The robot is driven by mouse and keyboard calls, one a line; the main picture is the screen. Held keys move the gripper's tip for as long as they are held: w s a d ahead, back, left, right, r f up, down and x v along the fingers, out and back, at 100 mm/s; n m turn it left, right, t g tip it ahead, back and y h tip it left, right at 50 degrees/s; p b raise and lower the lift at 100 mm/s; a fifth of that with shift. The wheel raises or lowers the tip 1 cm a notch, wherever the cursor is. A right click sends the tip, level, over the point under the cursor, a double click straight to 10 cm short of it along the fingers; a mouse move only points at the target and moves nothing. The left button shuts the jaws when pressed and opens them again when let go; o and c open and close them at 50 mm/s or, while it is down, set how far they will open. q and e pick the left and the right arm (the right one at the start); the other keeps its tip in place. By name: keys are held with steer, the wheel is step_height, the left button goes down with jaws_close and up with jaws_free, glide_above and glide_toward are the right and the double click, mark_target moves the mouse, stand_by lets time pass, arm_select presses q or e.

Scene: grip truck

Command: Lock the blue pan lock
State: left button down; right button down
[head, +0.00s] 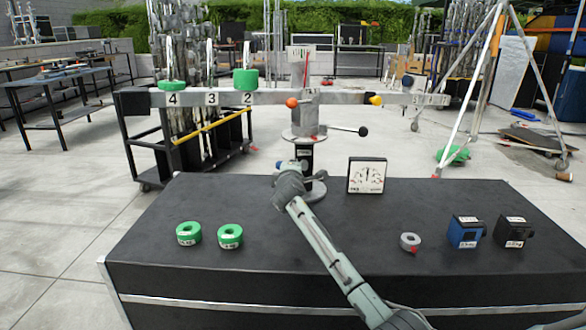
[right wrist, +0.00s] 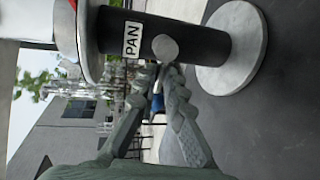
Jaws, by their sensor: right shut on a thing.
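The dark column (head: 306,158) with a PAN label stands on a round grey base on the black table. In the right wrist view, the column (right wrist: 205,47) lies sideways, and a round grey knob end (right wrist: 165,48) shows on it. The blue pan lock (head: 283,165) shows only as a small blue patch at the column's left side, mostly hidden by my right gripper (head: 292,176). My right gripper is shut on it, its fingertips close against the column in the right wrist view (right wrist: 162,72). My left gripper is not in view.
A long balance beam (head: 340,98) with green weights (head: 245,80) sits above the column. A black-tipped handle (head: 345,129) sticks out right. On the table are two green rings (head: 230,236), a dial gauge (head: 367,176), a grey ring (head: 410,241), a blue block (head: 466,232) and a black block (head: 513,232).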

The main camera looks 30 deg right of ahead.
steer(key=c, duration=1.6)
jaws_free()
steer(key=v, duration=1.2)
steer(key=shift+r, duration=0.1)
